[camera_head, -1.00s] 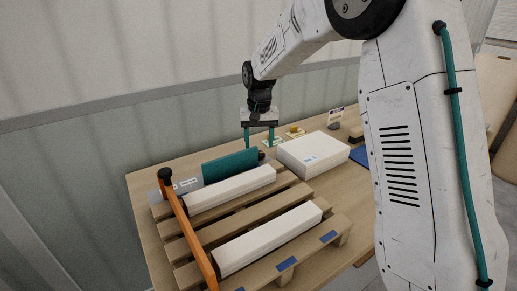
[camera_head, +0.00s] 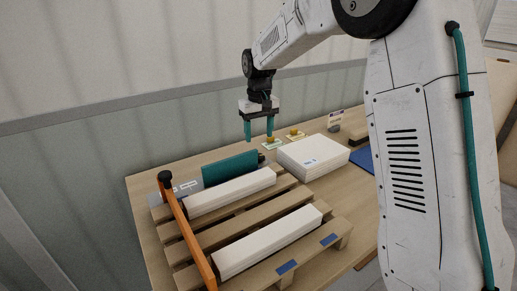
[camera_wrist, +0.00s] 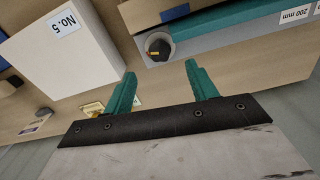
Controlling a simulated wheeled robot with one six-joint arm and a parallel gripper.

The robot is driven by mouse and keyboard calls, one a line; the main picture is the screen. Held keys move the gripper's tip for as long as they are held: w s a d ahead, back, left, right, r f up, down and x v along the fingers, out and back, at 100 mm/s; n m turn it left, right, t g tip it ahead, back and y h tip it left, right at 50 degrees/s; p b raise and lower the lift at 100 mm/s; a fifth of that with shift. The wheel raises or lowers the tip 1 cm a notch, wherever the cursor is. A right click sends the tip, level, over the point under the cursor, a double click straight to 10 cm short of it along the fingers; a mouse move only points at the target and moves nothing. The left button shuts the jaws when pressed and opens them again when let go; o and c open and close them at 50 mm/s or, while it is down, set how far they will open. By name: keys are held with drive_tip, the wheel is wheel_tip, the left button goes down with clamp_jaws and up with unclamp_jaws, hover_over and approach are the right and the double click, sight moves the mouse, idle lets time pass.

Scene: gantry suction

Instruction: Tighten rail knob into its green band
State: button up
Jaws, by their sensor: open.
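A dark rail knob (camera_wrist: 158,47) with a small yellow mark sits in a pale round collar at the end of a teal rail block (camera_wrist: 215,38) in the wrist view. In the head view the knob (camera_head: 262,157) is a small dark shape at the right end of the teal block (camera_head: 230,168). I cannot make out a green band on it. My gripper (camera_head: 259,137) is open and empty, above the knob end and apart from it. In the wrist view its two teal fingers (camera_wrist: 160,75) point towards the knob, which appears beyond the gap between them.
A white box (camera_head: 312,154) marked No. 5 stands right of the knob. Small yellow pieces (camera_head: 295,132) on plates stand behind. The wall is close behind the table.

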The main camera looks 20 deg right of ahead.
wheel_tip(320, 180, down, 8)
drive_tip(key=shift+r, duration=0.15)
idle(0.3)
